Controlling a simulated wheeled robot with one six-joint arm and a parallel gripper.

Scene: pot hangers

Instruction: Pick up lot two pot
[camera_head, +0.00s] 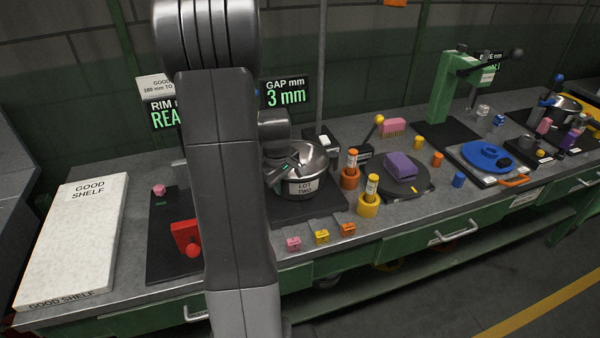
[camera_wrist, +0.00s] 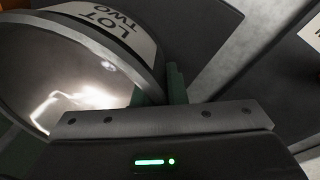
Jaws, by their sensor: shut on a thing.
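The lot two pot (camera_head: 305,180) is a shiny metal pot with a white "LOT TWO" label on its front. It stands on a black mat (camera_head: 318,204) in the middle of the bench. My gripper (camera_head: 287,170) is at the left side of the pot's rim, partly hidden behind my arm. In the wrist view the curved metal of the pot (camera_wrist: 75,85) fills the left side, with its label at the top. The green-padded fingers of my gripper (camera_wrist: 165,88) are shut on the edge of the pot. Whether the pot's base touches the mat cannot be told.
Pink, yellow and orange blocks (camera_head: 321,236) lie in front of the mat. Orange and yellow posts (camera_head: 368,198) stand close to the pot's right. The white good shelf (camera_head: 75,240) is at left, with a red clamp-like part (camera_head: 186,237) between. A "3 mm" gap display (camera_head: 285,93) is behind.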

